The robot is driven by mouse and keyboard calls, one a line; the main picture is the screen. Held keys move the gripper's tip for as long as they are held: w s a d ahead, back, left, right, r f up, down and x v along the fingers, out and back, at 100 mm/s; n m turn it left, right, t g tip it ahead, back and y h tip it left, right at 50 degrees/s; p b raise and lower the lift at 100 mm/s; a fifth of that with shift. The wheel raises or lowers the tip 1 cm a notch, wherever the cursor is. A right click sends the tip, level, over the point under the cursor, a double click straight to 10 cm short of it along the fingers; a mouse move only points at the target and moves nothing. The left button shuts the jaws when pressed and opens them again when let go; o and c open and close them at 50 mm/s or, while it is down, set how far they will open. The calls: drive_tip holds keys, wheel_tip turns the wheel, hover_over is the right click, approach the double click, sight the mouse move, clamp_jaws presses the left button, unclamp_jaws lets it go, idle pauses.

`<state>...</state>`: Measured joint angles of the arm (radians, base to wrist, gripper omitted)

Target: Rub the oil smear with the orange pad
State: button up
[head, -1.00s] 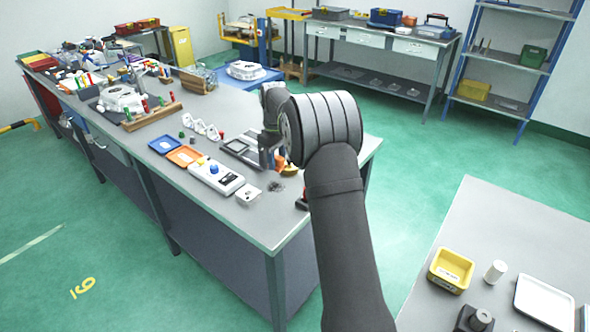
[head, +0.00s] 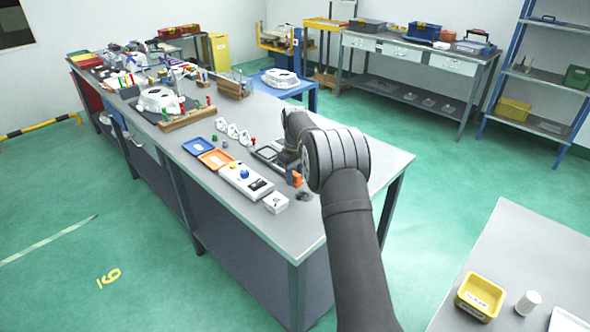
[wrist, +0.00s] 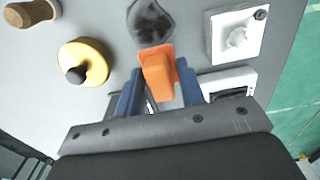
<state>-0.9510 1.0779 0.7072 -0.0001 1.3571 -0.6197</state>
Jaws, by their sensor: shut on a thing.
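In the wrist view, my gripper (wrist: 158,92) has its blue fingers shut on the orange pad (wrist: 158,68), a small block. The oil smear (wrist: 152,20) is a dark grey patch on the grey bench, just beyond the pad's far end. The pad's end meets the smear's near edge in the picture; I cannot tell whether it touches the bench. In the head view, the pad (head: 297,179) shows as a small orange spot beside my arm, with the dark smear (head: 303,196) just in front of it. My fingers are mostly hidden there by the arm.
A yellow disc with a black knob (wrist: 83,64) and a wooden handle (wrist: 30,12) lie left of the smear. A white box with a round knob (wrist: 238,36) stands close right, beside a white control unit (head: 246,181). Blue (head: 198,146) and orange trays (head: 215,159) lie farther left.

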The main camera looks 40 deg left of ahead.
sight(295, 183)
wheel_tip(295, 183, down, 4)
drive_tip(key=shift+r, duration=0.15)
drive_tip(key=shift+d, duration=1.15)
drive_tip(key=shift+c, duration=0.4)
drive_tip(key=shift+d, duration=2.65)
drive_tip(key=shift+a, duration=3.9)
drive_tip(key=shift+d+r, duration=0.1)
drive_tip(key=shift+r, duration=3.9)
